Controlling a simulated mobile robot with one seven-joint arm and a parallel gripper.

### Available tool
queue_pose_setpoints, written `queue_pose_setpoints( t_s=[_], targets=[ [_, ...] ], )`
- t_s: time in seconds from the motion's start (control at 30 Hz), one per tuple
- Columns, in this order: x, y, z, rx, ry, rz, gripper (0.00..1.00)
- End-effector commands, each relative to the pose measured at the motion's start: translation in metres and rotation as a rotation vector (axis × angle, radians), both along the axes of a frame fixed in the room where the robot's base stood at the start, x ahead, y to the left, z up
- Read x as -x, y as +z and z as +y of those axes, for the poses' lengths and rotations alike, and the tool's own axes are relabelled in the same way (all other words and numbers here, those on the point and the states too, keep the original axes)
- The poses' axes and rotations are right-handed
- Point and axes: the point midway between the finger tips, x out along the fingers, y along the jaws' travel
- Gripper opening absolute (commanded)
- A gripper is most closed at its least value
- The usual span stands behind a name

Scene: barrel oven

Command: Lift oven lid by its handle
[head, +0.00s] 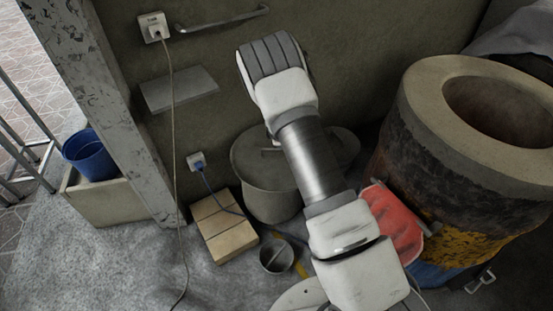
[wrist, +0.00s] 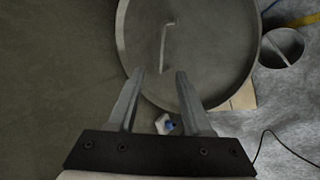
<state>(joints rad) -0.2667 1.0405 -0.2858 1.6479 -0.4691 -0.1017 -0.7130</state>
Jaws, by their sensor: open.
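A grey round lid (head: 247,152) tops a squat cylinder (head: 271,204) by the wall in the head view; my arm covers part of it. In the wrist view the lid (wrist: 205,70) fills the upper middle. Its thin bar handle (wrist: 164,46) runs lengthwise near the lid's centre. My gripper (wrist: 160,74) is open and empty, pointing toward the lid. In the picture the handle's near end lies between the fingertips; the height gap cannot be told. In the head view the fingers are hidden behind my arm.
A barrel oven (head: 420,130) with an open round top stands right. A red cloth (head: 394,222) hangs on its side. Tan blocks (head: 223,228) and a small metal pot (head: 276,256) sit on the floor before the cylinder. A blue bucket (head: 90,156) is left. Cables hang from wall sockets.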

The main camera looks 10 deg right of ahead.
Motion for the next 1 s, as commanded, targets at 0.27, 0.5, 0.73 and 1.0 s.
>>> queue_pose_setpoints(
  t_s=[0.27, 0.5, 0.73, 1.0],
  targets=[
    [-0.019, -0.040, -0.003, 0.008, 0.016, 0.002, 0.50],
    [-0.043, -0.077, -0.007, 0.007, 0.014, 0.001, 0.50],
    [-0.062, -0.104, -0.009, 0.006, 0.015, 0.002, 0.50],
    [-0.070, -0.114, -0.010, 0.007, 0.014, 0.002, 0.50]
  ],
)
